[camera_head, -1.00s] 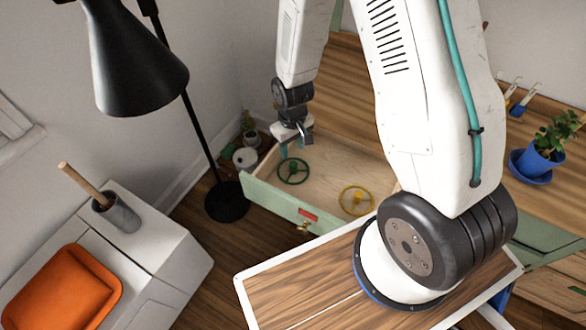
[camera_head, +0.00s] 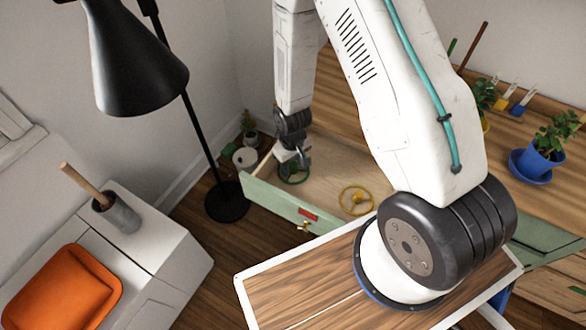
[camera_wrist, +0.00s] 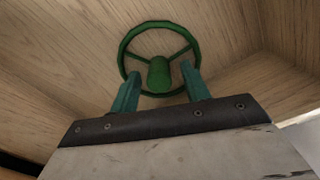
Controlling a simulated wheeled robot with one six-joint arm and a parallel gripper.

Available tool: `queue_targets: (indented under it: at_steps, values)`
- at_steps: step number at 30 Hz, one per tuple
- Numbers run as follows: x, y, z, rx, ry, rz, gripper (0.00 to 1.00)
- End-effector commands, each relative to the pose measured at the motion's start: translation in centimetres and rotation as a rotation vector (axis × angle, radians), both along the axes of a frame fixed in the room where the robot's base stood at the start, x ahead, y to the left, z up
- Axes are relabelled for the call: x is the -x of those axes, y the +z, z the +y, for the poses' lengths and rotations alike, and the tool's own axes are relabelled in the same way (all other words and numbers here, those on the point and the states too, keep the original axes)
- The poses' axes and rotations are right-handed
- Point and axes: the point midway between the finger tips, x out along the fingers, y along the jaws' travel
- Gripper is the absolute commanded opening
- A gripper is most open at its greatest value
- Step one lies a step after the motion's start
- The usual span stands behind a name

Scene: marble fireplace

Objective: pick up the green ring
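The green ring (camera_head: 293,172) is a spoked wheel with a raised hub. It lies flat in the left part of an open drawer (camera_head: 262,200). In the wrist view the green ring (camera_wrist: 160,58) shows almost whole just beyond my gripper's fingertips. My gripper (camera_wrist: 159,80) is open. Its two teal fingers reach to the near part of the ring, one on each side of the hub. I cannot tell whether they touch it. In the head view my gripper (camera_head: 291,165) is low over the ring and partly hides it.
A yellow ring (camera_head: 356,200) lies to the right in the same drawer. The drawer's walls stand close around my gripper. A black floor lamp (camera_head: 190,110) stands to the left. A blue potted plant (camera_head: 540,155) is on the wooden top at the right.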

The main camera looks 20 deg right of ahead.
Motion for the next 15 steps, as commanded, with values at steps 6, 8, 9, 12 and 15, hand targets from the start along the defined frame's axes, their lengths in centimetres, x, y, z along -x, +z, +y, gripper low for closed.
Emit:
queue_targets:
  at_steps: [6, 8, 9, 12, 15]
  values:
    - [0.01, 0.02, 0.01, 0.000, 0.001, 0.000, 0.01]
    - [0.01, 0.03, 0.01, 0.000, 0.001, 0.000, 0.01]
    - [0.01, 0.03, 0.02, 0.000, 0.001, 0.000, 0.01]
    - [0.01, 0.04, 0.02, 0.000, 0.001, 0.000, 0.01]
    - [0.00, 0.17, 0.02, 0.000, 0.001, 0.000, 0.01]
